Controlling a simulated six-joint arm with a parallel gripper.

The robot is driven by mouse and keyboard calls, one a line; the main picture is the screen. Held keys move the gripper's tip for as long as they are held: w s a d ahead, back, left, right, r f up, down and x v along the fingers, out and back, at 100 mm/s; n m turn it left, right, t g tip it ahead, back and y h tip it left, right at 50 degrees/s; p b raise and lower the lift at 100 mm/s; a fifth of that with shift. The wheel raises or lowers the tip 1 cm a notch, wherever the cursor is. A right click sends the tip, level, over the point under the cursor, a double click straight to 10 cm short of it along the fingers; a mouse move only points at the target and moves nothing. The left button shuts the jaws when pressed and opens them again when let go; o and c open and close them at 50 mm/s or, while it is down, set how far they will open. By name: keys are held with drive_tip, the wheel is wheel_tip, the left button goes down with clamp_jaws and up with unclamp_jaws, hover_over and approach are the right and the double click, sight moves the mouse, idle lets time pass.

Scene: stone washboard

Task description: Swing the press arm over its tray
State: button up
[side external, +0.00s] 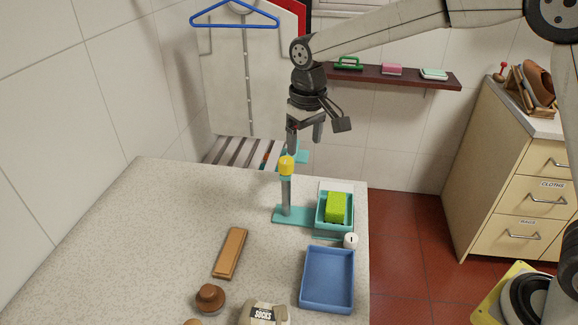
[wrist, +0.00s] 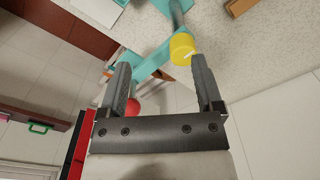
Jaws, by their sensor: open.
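The press has a teal base (side external: 290,214), a grey post (side external: 286,195) and a yellow cap (side external: 286,166). Its teal tray (side external: 321,228) holds a green sponge (side external: 337,207). The teal press arm (side external: 299,157) points toward the back, away from above the tray; my gripper partly hides it. In the wrist view the press arm (wrist: 150,65) runs from below the yellow cap (wrist: 182,46), and a red ball (wrist: 132,106) shows by the left finger. My gripper (side external: 304,141) is open above and behind the cap; its fingers (wrist: 160,65) point toward the press. Contact cannot be told.
A blue tray (side external: 327,305), a small white item (side external: 350,240), a wooden block (side external: 230,253), a brown knob-like item (side external: 210,298) and a socks bundle (side external: 263,313) lie nearer the front. A slatted rack (side external: 240,151) stands behind the counter. The counter's left side is clear.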

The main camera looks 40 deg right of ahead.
sight(286, 160)
drive_tip(key=shift+w+a+r, duration=0.45)
drive_tip(key=shift+w+a, duration=0.15)
drive_tip(key=shift+a, duration=0.15)
drive_tip(key=shift+w+a+r, duration=0.45)
drive_tip(key=shift+w+a, duration=0.1)
drive_tip(key=shift+a, duration=0.15)
drive_tip(key=shift+f, duration=3.9)
clamp_jaws()
